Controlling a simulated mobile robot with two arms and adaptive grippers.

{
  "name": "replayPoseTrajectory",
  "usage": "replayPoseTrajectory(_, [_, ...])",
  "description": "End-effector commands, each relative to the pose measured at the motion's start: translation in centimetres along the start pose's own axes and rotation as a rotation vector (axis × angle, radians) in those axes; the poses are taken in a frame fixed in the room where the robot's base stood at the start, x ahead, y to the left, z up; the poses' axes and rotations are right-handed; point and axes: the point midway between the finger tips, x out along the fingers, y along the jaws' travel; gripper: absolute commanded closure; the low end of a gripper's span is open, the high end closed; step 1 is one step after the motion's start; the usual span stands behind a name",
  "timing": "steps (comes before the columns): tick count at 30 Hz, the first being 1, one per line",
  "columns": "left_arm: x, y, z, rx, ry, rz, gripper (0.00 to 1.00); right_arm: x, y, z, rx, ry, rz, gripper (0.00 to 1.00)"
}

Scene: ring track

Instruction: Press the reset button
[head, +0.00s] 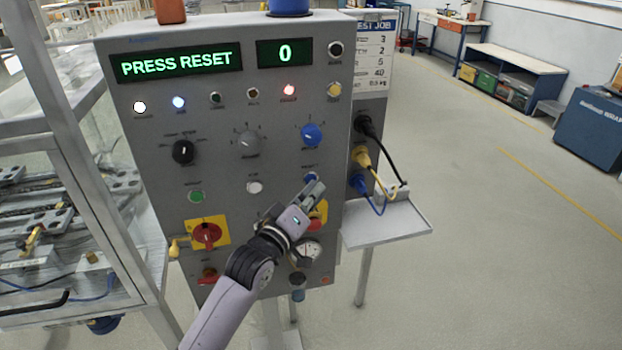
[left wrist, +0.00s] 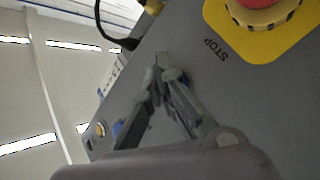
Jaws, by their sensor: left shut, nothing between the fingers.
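The grey control panel (head: 222,110) shows "PRESS RESET" on its green-lettered display (head: 181,63). A blue button (head: 310,176), which I take for the reset button, sits on the right of the panel below the blue knob, its label too small to read surely. My left gripper (head: 318,187) is shut and empty, its fingertips right at this button and partly covering it. I cannot tell whether they touch. In the left wrist view the shut fingertips (left wrist: 163,62) are close to the panel face, and the button does not show clearly.
A red stop button on a yellow plate (left wrist: 286,30) is close beside my left gripper. A white button (head: 254,187), a green button (head: 196,196) and a red switch (head: 206,235) are further left. Plugged cables (head: 385,150) and a side shelf (head: 395,226) are on the right.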

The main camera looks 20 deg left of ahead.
Motion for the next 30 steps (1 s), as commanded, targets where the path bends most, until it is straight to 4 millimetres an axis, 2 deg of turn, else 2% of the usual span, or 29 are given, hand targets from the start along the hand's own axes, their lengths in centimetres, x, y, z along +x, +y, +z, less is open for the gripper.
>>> replayPoseTrajectory(30, [0.59, -0.39, -0.44, 0.000, 0.000, 0.000, 1.00, -0.10, 0.00, 0.00, 0.000, 0.000, 0.000, 0.54])
